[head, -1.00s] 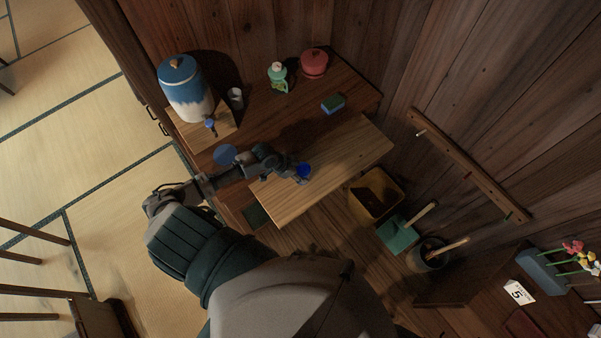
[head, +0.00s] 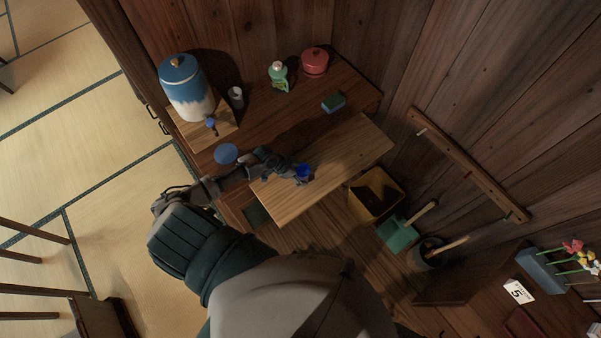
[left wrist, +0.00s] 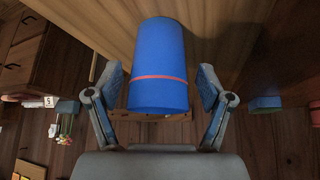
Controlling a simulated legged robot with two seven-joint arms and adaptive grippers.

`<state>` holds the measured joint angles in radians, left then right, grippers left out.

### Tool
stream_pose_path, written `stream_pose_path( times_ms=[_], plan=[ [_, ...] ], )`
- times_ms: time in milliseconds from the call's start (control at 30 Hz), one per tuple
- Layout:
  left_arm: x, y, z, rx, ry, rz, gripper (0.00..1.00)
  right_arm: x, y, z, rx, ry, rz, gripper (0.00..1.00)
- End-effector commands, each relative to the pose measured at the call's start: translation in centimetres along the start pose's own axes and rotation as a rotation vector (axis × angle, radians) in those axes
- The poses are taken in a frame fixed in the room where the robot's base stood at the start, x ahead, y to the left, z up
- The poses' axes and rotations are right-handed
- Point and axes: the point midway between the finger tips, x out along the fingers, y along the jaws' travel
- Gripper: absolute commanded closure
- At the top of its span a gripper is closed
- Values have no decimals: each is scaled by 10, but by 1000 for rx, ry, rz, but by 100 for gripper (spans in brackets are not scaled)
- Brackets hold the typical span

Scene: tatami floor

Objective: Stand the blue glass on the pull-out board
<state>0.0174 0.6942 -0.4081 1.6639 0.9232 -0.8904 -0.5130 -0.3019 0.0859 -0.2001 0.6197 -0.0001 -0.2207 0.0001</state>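The blue glass (head: 304,173) is on the pale wooden pull-out board (head: 345,160), near its middle, and looks upright in the head view. In the left wrist view the glass (left wrist: 158,65) is plain blue with a thin red band. My left gripper (head: 292,174) is at the glass, coming in from the left, low over the board. In the left wrist view its fingers (left wrist: 158,88) are spread on both sides of the glass, with a gap at each side. The glass's contact with the board is partly hidden. My right gripper is not in view.
Behind the board, the cabinet top holds a blue-and-white water jar (head: 186,88), a grey cup (head: 236,97), a green bottle (head: 278,76), a red pot (head: 314,62) and a sponge (head: 333,102). A blue disc (head: 226,154) lies near my arm. A yellow bin (head: 375,195) stands right of the board.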

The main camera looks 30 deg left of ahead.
Motion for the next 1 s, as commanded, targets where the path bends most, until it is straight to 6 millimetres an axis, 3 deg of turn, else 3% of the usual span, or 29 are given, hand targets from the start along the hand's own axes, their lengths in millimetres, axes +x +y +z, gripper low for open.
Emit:
stream_pose_path(
  times_ms=[267, 700, 1000],
  plan=[
    [-9, 0, -1, 1, 0, -1, 20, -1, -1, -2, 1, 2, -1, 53],
    [-99, 1, 0, 4, -3, 0, 20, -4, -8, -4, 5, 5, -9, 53],
    [-122, 1, -1, 1, -1, 0, 20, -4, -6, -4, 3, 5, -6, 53]
  ],
)
